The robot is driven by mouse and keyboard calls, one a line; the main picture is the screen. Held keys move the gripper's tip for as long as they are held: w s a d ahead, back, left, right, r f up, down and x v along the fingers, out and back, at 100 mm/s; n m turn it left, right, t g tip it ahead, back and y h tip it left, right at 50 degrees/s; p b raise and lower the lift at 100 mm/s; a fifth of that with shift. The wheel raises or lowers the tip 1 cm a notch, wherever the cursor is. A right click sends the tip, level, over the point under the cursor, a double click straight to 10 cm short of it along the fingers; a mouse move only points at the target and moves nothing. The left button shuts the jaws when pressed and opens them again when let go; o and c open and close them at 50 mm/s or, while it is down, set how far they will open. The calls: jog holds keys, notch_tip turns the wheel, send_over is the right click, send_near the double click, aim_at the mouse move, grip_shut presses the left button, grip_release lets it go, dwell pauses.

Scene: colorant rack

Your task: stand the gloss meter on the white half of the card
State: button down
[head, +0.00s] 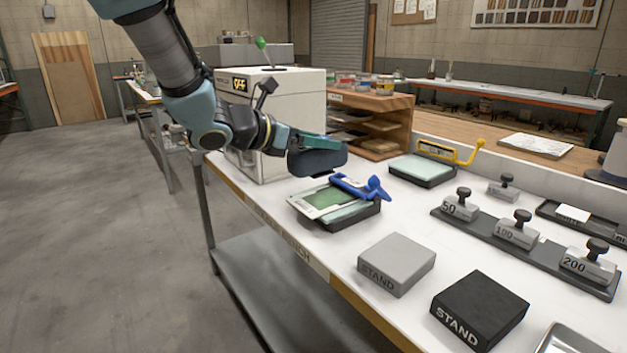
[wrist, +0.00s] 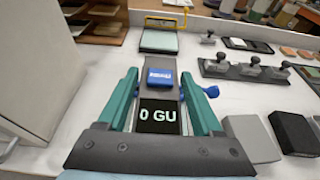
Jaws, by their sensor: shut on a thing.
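My gripper (head: 322,143) is shut on the gloss meter (head: 316,163), a dark rounded block. In the wrist view the meter (wrist: 158,118) sits between my teal fingers, its screen reading 0 GU, with a blue label on top. In the head view it is above the bench, over the back left of a dark plate (head: 352,219) with a blue clamp (head: 352,187). The card (head: 310,209) lies on that plate, with a green patch and a pale border. My gripper and the meter hide most of the card in the wrist view, so its halves cannot be told apart.
A second plate (head: 420,170) with a yellow clamp (head: 450,152) stands behind. Grey (head: 396,262) and black (head: 480,308) STAND blocks are at the front right. A weight rack (head: 530,248) is to the right. A white cabinet (head: 285,105) and wooden shelf (head: 398,115) stand behind my gripper.

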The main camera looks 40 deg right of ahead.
aim_at(290, 168)
jog(key=shift+f+p, duration=0.35)
jog(key=shift+f, duration=2.9)
jog(key=shift+f, duration=0.15)
jog(key=shift+c, duration=0.2)
grip_release()
jog(key=shift+a, duration=0.3)
jog(key=b+v, duration=0.2)
jog(key=v, duration=0.9)
jog(key=shift+a+r, duration=0.15)
jog(key=shift+r, duration=0.1)
